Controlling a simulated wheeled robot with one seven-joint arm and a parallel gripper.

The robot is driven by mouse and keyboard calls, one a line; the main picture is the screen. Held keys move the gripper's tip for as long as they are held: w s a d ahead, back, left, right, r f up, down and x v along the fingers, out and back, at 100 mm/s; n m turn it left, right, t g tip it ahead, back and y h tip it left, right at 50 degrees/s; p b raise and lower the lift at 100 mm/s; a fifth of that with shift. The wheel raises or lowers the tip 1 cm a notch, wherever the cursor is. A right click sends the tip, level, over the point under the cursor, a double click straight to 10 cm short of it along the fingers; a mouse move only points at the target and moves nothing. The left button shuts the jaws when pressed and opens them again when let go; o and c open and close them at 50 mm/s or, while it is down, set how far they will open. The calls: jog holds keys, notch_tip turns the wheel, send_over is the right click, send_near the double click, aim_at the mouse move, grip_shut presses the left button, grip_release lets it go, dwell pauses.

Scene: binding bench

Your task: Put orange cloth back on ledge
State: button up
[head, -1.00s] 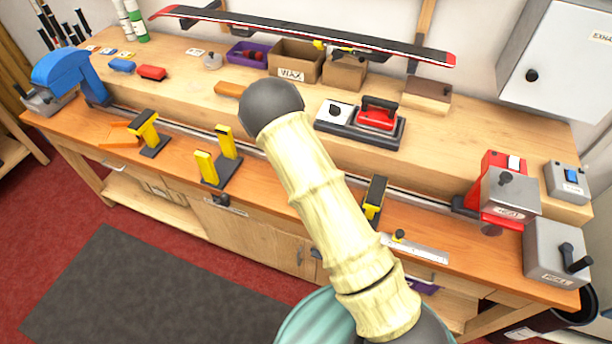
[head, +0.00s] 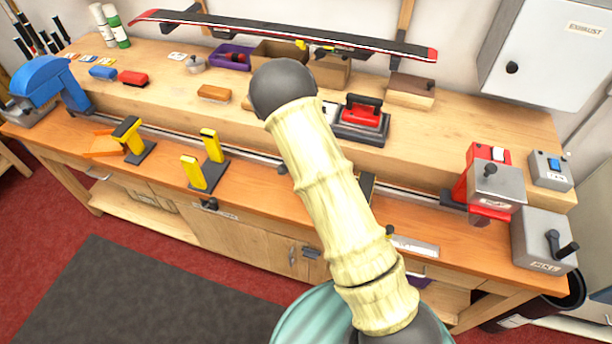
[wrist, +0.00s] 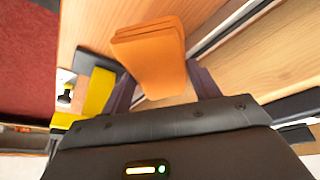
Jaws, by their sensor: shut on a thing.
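The orange cloth (wrist: 150,50) is a folded, layered piece in the wrist view. My gripper (wrist: 162,88) is shut on its near end, one dark finger on each side, and the cloth reaches out past the fingers. The raised, paler wooden ledge (head: 465,122) runs along the back of the bench in the head view. In the wrist view, pale wood (wrist: 245,60) lies to the right of the cloth, past a metal rail. In the head view my arm hides my gripper and the held cloth.
Yellow clamps (head: 201,172) stand on the lower bench top; a yellow part (wrist: 98,92) is close left of my gripper. The ledge holds brushes (head: 213,93), boxes and a red-handled iron (head: 361,112). A ski (head: 290,35) hangs behind. A flat orange thing (head: 100,146) lies far left.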

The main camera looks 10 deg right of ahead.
jog(key=n, duration=0.1)
jog(key=d+n, duration=0.1)
jog(key=n, duration=0.1)
jog(key=n+t+y, duration=0.1)
jog(key=shift+s+d+f+n, duration=0.1)
jog(key=shift+s+d+n, duration=0.2)
jog(key=shift+s+d+n+t+y, duration=0.1)
jog(key=shift+s+n+t+y, duration=0.1)
jog(key=shift+n, duration=0.4)
jog(key=shift+s+n+t+y, duration=0.1)
jog(key=shift+n+t, duration=0.1)
jog(key=shift+n, duration=0.4)
jog(key=n, duration=0.2)
jog(key=s+n+y, duration=0.1)
jog(key=shift+s+a+n+t, duration=0.2)
jog(key=shift+n+t, duration=0.1)
jog(key=shift+n, duration=0.1)
jog(key=shift+s+a+r+n+y, duration=0.1)
jog(key=shift+s+a+n+y, duration=0.2)
jog(key=shift+n, duration=0.3)
jog(key=shift+s+a+r+n+y, duration=0.15)
jog(key=shift+n+y, duration=0.25)
jog(key=shift+n, duration=0.2)
jog(key=shift+w+f, duration=0.1)
